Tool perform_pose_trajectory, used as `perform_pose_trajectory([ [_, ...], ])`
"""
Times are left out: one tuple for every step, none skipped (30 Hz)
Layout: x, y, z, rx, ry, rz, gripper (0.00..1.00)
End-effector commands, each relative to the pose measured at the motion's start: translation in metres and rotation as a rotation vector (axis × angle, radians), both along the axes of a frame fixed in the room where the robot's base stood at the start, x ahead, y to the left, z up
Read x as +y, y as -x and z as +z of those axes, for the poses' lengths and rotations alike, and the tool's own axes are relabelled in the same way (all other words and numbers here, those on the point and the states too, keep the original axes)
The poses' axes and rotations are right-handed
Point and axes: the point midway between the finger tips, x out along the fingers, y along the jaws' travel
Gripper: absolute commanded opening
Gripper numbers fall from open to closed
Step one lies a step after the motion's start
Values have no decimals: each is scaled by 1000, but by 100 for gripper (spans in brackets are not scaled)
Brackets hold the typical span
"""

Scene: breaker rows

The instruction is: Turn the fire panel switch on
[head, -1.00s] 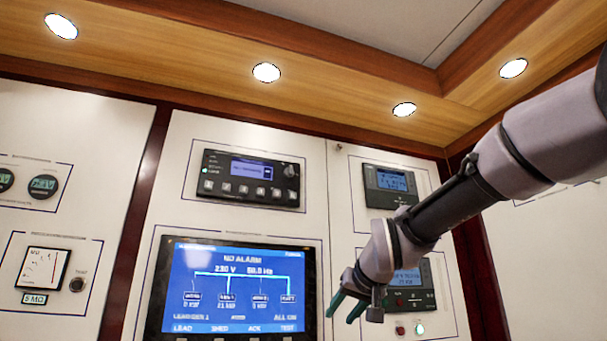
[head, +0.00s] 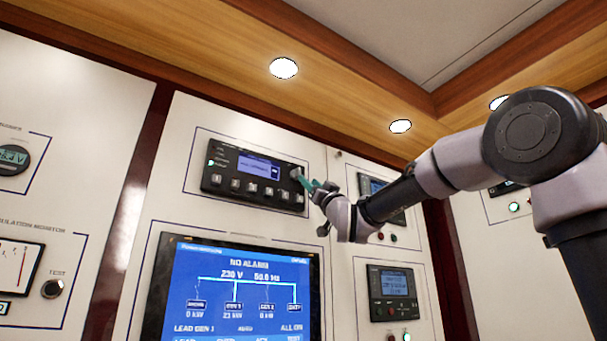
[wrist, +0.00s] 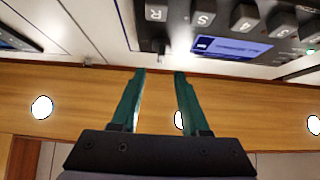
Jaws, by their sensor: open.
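The fire panel (head: 252,177) is a dark unit high on the white wall, with a small blue screen and a row of numbered buttons. Its switch, a small knob (head: 296,173), is at the upper right corner. In the wrist view the panel (wrist: 285,18) is upside down, and the knob (wrist: 160,45) shows just beyond the fingertips, roughly between them. My gripper (head: 308,184) is open, with two green fingers pointing at the knob from the right; the fingers also show in the wrist view (wrist: 159,75). I cannot tell whether they touch the knob.
A large blue "NO ALARM" display (head: 240,290) is below the panel. Smaller controllers, one at lower right (head: 392,292), are on the neighbouring panel behind my arm. The wooden ceiling trim (wrist: 80,85) with round lights is close above.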

Motion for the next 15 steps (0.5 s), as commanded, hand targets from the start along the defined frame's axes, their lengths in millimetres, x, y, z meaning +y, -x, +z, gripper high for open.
perform_pose_trajectory([
  [4, -6, 7, 0, -2, 2, 45],
  [7, -10, 11, 0, -2, 2, 45],
  [10, -15, 17, 1, -2, 2, 45],
  [12, -18, 21, 0, -2, 3, 45],
  [15, -22, 25, 1, -2, 4, 45],
  [18, -25, 30, 0, -1, 2, 45],
  [20, -29, 34, 2, -1, 2, 45],
  [22, -32, 38, 1, -2, 2, 45],
  [24, -36, 42, 2, -1, 2, 45],
  [26, -38, 45, 2, -1, 1, 45],
  [27, -40, 47, 2, -1, 1, 45],
  [29, -42, 51, 2, -1, 1, 45],
  [30, -44, 53, 1, 0, 1, 45],
  [31, -46, 54, 2, 1, 1, 45],
  [31, -47, 56, 2, 1, 0, 45],
])
